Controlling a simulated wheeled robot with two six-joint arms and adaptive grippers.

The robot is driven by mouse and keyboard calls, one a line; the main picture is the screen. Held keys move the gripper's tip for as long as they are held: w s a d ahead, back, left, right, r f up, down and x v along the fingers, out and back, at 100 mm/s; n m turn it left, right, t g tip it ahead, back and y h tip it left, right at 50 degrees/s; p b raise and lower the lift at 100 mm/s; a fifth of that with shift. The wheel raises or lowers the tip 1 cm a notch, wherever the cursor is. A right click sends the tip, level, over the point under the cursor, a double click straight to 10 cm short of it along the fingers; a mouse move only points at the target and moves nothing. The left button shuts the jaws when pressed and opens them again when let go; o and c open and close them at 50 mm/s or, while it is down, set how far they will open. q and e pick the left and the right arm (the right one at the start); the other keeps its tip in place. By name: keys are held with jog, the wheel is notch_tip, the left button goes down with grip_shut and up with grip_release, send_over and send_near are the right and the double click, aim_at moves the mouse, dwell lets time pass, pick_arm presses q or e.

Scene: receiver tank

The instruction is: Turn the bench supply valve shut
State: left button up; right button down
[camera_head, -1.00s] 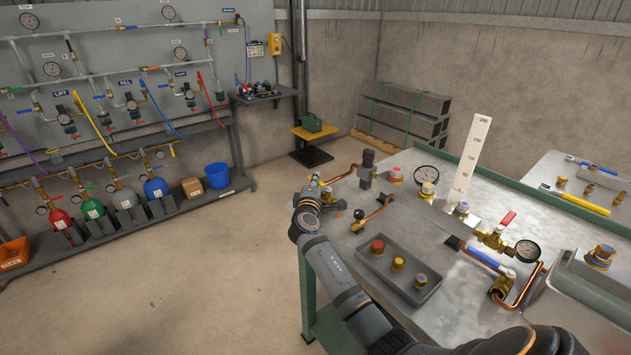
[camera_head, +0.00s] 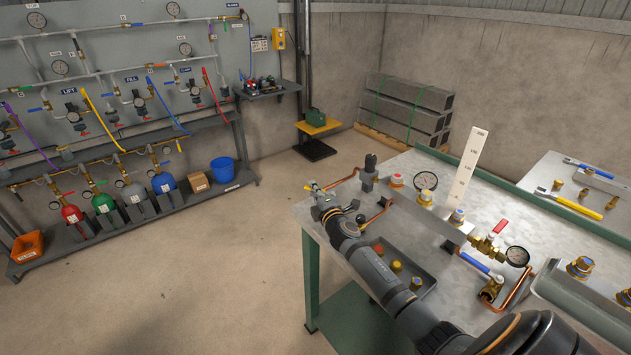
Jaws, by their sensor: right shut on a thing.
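The bench supply valve shows at the bench's left edge, at the end of a short copper pipe (camera_head: 343,180). A small yellow part, apparently its handle (camera_head: 309,187), sticks out beside my fingers. My right gripper (camera_head: 317,193) is shut on this handle, seen from behind and small. The fingers and wrist hide most of the valve body, so the handle's exact angle is hard to tell. My left gripper is not in view.
The bench (camera_head: 440,190) carries a grey tray (camera_head: 428,272) of fittings, partly behind my right arm. A white scale (camera_head: 470,165), a pressure gauge (camera_head: 517,256) and a red-handled valve (camera_head: 500,227) stand further right. The floor left of the bench is clear.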

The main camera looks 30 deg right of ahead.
jog(key=shift+s+a+n+y+p, duration=0.2)
jog(key=shift+n+y+p, duration=0.2)
jog(key=shift+y, duration=0.2)
jog(key=shift+s+a+n+y+p, duration=0.15)
jog(key=shift+n+y+p, duration=0.2)
jog(key=shift+y, duration=0.25)
jog(key=c, duration=1.5)
grip_release()
jog(key=shift+w, duration=0.1)
